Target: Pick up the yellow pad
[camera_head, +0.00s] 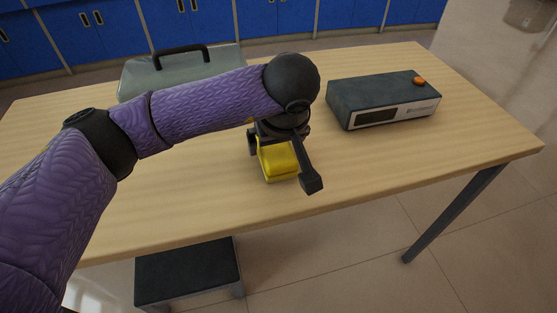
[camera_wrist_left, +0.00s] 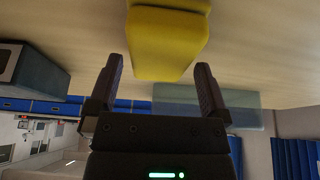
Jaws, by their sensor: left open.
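The yellow pad (camera_head: 280,165) lies on the wooden table near its front edge, in the middle of the head view. It also shows at the top of the left wrist view (camera_wrist_left: 165,42). My left gripper (camera_head: 281,160) is open, pointing down at the pad, with one finger on either side of it in the head view. In the left wrist view the two fingers (camera_wrist_left: 158,68) stand apart, with the pad's near end between and beyond their tips. I cannot tell whether a finger touches it. My wrist hides the pad's back part. My right gripper is not in view.
A grey-green case (camera_head: 222,59) with a black handle stands at the back left of the table (camera_head: 420,160), partly behind my arm. A dark box-shaped device (camera_head: 365,97) with a small orange object (camera_head: 419,82) on top stands right.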

